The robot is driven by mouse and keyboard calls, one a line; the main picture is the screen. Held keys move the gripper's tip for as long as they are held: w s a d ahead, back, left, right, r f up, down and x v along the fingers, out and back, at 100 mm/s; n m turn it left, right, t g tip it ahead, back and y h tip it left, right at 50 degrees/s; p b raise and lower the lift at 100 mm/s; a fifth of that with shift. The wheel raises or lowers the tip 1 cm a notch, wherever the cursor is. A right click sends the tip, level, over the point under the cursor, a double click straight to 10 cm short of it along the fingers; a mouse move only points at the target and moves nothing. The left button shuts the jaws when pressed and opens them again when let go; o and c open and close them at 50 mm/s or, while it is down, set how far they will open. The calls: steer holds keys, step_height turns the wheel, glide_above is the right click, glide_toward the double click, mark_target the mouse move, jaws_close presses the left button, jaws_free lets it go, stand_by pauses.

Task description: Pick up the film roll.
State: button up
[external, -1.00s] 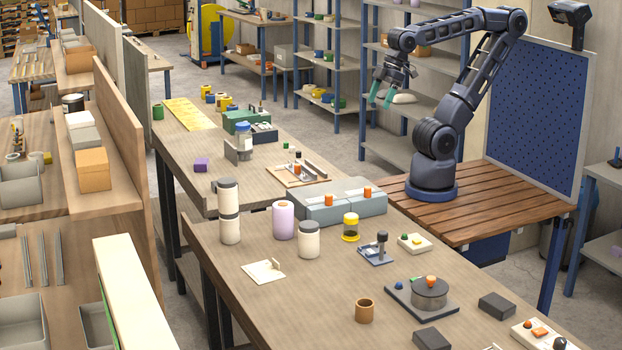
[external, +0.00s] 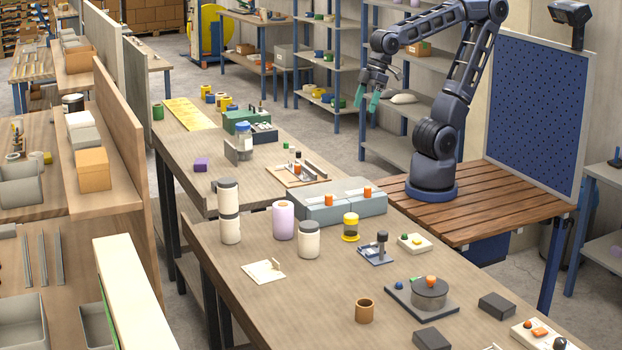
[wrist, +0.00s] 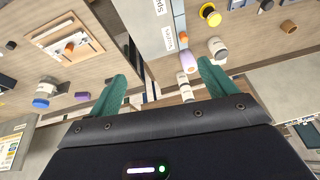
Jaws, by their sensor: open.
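The film roll, which I take to be the lavender cylinder (external: 283,221), stands upright on the near workbench. It stands between a stack of white jars (external: 229,212) and a single white jar (external: 308,240). In the wrist view the lavender roll (wrist: 187,62) shows just left of the right fingertip, at a distance. My gripper (external: 367,99), with teal fingers, is open and empty. It hangs in the air well above and to the right of the roll. In the wrist view my gripper (wrist: 161,70) has its fingers spread wide.
A grey-blue box unit (external: 340,207) with orange knobs stands behind and right of the roll. A white plate with an upright piece (external: 264,271) lies in front. The bench's left front is mostly clear.

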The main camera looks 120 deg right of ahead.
steer(key=w+a+f+m, duration=0.1)
steer(key=w+f, duration=0.2)
steer(key=w, duration=0.5)
steer(key=m+h, duration=0.2)
steer(key=m, duration=0.1)
glide_above(289, 203)
steer(key=s+a, duration=0.1)
steer(key=s, duration=0.1)
steer(key=f, duration=1.7)
steer(key=shift+s+a+f, duration=0.1)
steer(key=shift+s+f, duration=0.1)
steer(key=shift+f, duration=0.05)
steer(key=shift+x, duration=2.75)
steer(key=shift+w+r+x, duration=0.1)
steer(key=shift+w+x, duration=0.05)
steer(key=shift+x, duration=0.75)
steer(key=shift+w+r+x, duration=0.1)
steer(key=shift+w+x, duration=0.1)
steer(key=shift+x, duration=0.7)
steer(key=shift+w+x, duration=0.15)
steer(key=shift+x, duration=0.75)
steer(key=c, duration=1.2)
steer(key=shift+c, duration=0.2)
